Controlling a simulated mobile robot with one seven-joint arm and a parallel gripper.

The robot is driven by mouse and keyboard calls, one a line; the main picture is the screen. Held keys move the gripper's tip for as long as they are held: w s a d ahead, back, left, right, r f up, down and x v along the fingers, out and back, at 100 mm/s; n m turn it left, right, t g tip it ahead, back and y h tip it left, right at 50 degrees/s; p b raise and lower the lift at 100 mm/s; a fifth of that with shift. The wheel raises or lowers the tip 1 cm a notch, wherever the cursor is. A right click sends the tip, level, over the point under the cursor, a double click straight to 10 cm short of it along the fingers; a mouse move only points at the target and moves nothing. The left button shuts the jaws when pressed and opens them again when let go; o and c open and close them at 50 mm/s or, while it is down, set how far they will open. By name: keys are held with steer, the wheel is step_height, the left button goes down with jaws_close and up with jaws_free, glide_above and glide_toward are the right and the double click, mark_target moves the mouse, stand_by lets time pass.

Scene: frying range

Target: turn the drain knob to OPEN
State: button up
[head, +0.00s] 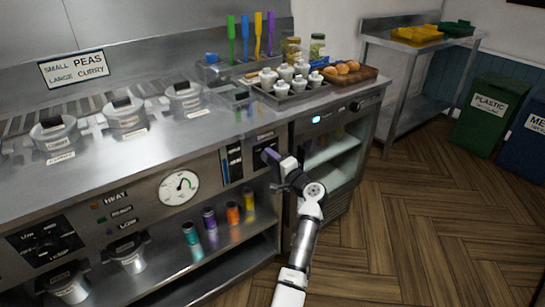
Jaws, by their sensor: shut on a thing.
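My gripper (275,163) reaches the front panel of the steel frying range (90,205), near the panel's right end. It is shut on a purplish-grey knob (269,155), which I take to be the drain knob. The knob sits on a dark plate (265,142) with small markings. The gripper and wrist cover part of the knob and plate, so I cannot read the marks or tell which one the knob points at.
A round gauge (179,188) and a black knob (46,240) are farther left on the panel. Several coloured bottles (209,218) stand on the shelf below. A glass-fronted cabinet (330,155) is just right of my gripper. Wooden floor (420,230) is clear at right.

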steer(key=shift+m+p, duration=0.3)
steer(key=shift+m, duration=0.4)
steer(key=o, duration=1)
steer(key=b+v, duration=0.1)
steer(key=v, duration=1.3)
steer(key=shift+b, duration=0.3)
